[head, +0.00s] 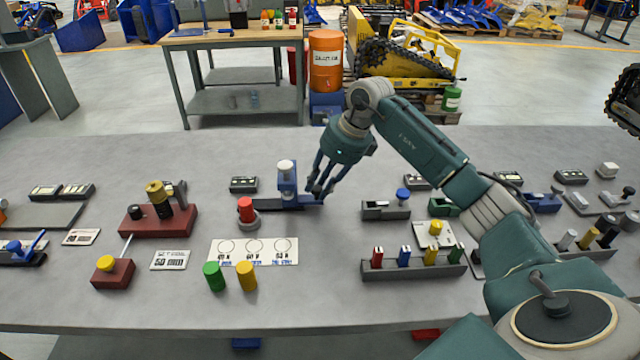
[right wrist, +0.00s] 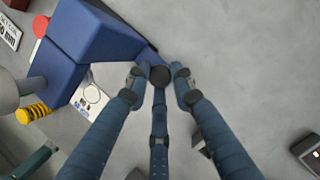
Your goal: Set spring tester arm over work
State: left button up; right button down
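A blue spring tester (head: 288,188) with a pale round top stands mid-table. Its angular blue body (right wrist: 95,40) fills the upper left of the right wrist view. A thin blue arm runs from it to a dark round knob (right wrist: 160,76). My right gripper (head: 318,193) is low at the tester's right side. In the right wrist view its fingertips (right wrist: 160,80) lie on either side of the knob; contact is unclear. A red cylinder (head: 246,207) on a grey base stands just left of the tester. Green (head: 214,277) and yellow (head: 247,277) cylinders stand in front. My left gripper is out of view.
A white sheet with three circles (head: 254,251) lies before the tester. A dark red fixture (head: 158,221) is on the left. A rack of coloured pieces (head: 412,268) and a blue-knobbed device (head: 386,210) are on the right. The grey table behind the tester is clear.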

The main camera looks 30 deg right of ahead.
jog(key=w+a, duration=0.2)
jog(key=a, duration=0.1)
jog(key=w+a, duration=0.1)
jog(key=a, duration=0.2)
jog(key=w+a, duration=0.2)
jog(key=a, duration=0.1)
jog(key=shift+w+r+p, duration=0.1)
jog(key=shift+w+p, duration=0.2)
jog(key=shift+p, duration=0.05)
jog(key=shift+d+r, duration=0.1)
jog(key=c, duration=1.9)
grip_release()
jog(key=o, duration=0.4)
jog(key=shift+a, duration=0.2)
jog(key=shift+d, duration=0.1)
jog(key=v, duration=1.1)
jog(key=shift+s+r, duration=0.15)
jog(key=shift+r, duration=0.2)
